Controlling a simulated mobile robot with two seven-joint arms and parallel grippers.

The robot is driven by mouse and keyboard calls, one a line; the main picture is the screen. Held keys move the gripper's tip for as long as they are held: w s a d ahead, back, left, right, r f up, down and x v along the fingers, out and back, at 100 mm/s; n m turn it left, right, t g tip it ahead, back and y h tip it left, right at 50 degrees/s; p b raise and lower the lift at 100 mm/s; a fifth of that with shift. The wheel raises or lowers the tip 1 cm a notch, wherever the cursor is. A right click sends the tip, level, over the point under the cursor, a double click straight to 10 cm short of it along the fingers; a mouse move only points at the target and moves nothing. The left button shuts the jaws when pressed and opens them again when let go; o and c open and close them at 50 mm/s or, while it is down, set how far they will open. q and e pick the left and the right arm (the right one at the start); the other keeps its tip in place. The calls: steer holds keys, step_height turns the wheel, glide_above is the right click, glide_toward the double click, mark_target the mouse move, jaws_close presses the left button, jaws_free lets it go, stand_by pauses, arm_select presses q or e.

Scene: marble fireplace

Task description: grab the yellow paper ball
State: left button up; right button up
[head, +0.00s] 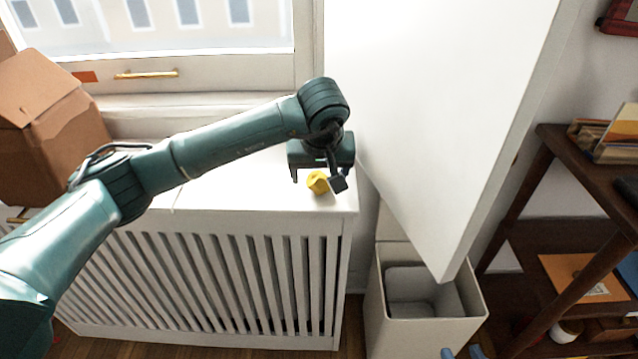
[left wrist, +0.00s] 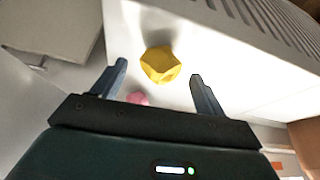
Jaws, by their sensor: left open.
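The yellow paper ball (head: 318,182) lies on the white radiator cover (head: 230,188), near its right end. My left gripper (head: 317,180) is above it, open, with its fingers pointing down on either side of the ball in the head view. In the left wrist view, the ball (left wrist: 160,64) shows between and just beyond the two open fingertips (left wrist: 159,71). I cannot tell whether a finger touches it. Two small blue tips (head: 461,353) at the bottom edge may be my right gripper; too little shows to tell its state.
A cardboard box (head: 50,130) stands at the left end of the cover. A white panel (head: 440,110) rises on the right, above an open white bin (head: 425,300). A dark wooden shelf (head: 560,190) stands at far right. A small pink thing (left wrist: 138,98) shows by the left gripper.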

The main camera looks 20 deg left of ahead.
arm_select(q)
steer(key=x, duration=0.2)
steer(key=shift+w+f, duration=0.1)
steer(key=shift+f, duration=0.2)
steer(key=shift+c, duration=0.4)
steer(key=c, duration=1)
steer(key=shift+o, duration=0.2)
steer(key=shift+r, duration=0.2)
